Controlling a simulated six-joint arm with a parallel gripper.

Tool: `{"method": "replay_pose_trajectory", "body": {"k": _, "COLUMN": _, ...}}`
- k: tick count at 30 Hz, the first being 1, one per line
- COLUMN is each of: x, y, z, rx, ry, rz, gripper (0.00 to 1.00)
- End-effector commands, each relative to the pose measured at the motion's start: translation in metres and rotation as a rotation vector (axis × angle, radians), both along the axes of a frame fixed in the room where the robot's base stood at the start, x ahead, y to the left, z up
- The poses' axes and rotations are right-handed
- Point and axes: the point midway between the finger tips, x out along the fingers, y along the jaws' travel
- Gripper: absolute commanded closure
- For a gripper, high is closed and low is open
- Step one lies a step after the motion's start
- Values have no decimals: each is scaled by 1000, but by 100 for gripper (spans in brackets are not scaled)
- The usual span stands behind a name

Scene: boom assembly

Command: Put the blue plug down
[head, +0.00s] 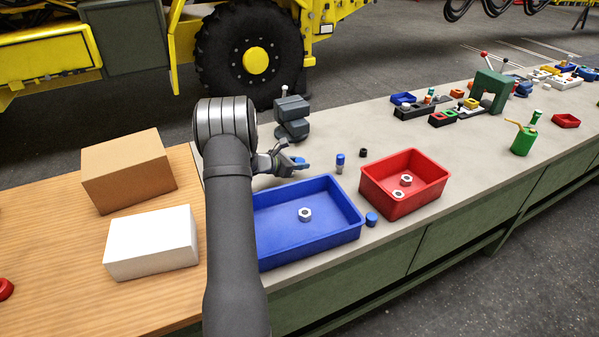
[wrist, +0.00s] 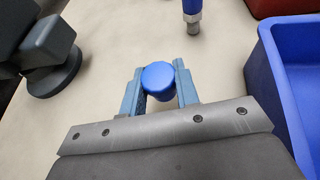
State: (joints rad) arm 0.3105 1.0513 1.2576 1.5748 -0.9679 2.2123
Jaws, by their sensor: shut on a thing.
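My gripper (head: 292,160) is shut on a blue plug (wrist: 159,78). The plug's round blue top faces the wrist camera, between the two blue-grey fingers. In the head view a little blue shows at the fingertips, left of a blue-capped metal fitting (head: 340,161). That fitting stands on the bench and also shows at the top of the wrist view (wrist: 192,14). Another blue plug (head: 371,219) sits on the bench between the trays. The held plug's lower part is hidden, so I cannot tell whether it touches the bench.
A blue tray (head: 335,238) with a nut (head: 305,214) is near my gripper, right of it in the wrist view (wrist: 262,70). A red tray (head: 425,160) holds two nuts. A dark grey fixture (head: 292,115) stands behind my gripper.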

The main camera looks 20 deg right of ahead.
Motion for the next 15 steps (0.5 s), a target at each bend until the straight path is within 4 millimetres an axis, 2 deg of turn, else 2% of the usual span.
{"method": "replay_pose_trajectory", "body": {"k": 7, "x": -1, "y": 0, "z": -35, "rx": 1, "ry": 4, "rz": 1, "gripper": 93}}
{"method": "replay_pose_trajectory", "body": {"k": 15, "x": -1, "y": 0, "z": -38, "rx": 1, "ry": 1, "rz": 0, "gripper": 93}}
